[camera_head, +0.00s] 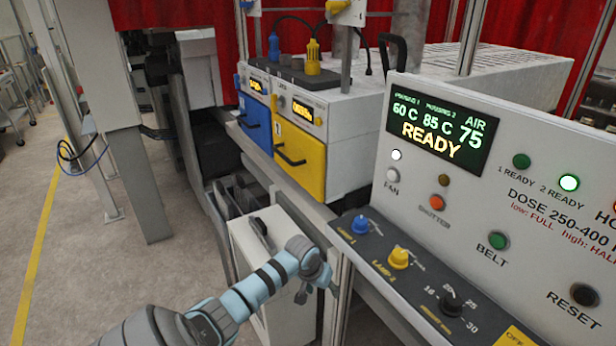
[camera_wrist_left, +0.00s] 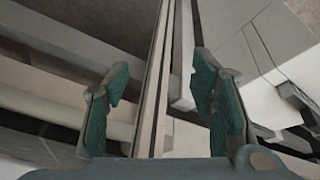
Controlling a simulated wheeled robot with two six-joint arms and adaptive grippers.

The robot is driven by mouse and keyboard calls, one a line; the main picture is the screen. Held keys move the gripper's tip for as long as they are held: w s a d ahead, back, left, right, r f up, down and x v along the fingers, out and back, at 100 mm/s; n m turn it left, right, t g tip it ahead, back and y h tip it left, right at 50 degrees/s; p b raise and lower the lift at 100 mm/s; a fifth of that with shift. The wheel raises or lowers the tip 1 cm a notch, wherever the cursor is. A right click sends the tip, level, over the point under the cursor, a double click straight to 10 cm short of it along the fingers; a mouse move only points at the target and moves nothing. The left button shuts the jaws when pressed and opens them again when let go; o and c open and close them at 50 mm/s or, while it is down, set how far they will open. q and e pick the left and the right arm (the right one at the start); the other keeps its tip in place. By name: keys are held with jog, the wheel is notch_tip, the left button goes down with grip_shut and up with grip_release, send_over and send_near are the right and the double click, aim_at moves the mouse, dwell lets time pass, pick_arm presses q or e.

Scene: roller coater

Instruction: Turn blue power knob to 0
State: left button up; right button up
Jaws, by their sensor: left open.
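A blue knob (camera_head: 360,225) stands on the dark sloped panel (camera_head: 437,299) in front of the white control box. A yellow knob (camera_head: 399,257) and a black knob (camera_head: 451,301) sit on the same panel, to its right and nearer. My left gripper (camera_head: 318,294) is below and left of the blue knob, apart from it, beside a metal post. In the left wrist view its two green-padded fingers (camera_wrist_left: 160,110) are spread with nothing held between them. The blue knob is not visible in that view. My right gripper is not in view.
The control box (camera_head: 420,165) has a lit READY display (camera_head: 440,121) and several buttons. A vertical metal post (camera_head: 340,300) stands close to my left gripper. Blue (camera_head: 255,122) and yellow (camera_head: 299,158) drawers are behind. A white cabinet (camera_head: 285,315) is below.

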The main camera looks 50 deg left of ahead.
pick_arm(q)
jog(key=s+f, duration=0.5)
jog(key=f, duration=0.4)
jog(key=shift+d+g, duration=0.3)
jog(key=shift+d, duration=0.05)
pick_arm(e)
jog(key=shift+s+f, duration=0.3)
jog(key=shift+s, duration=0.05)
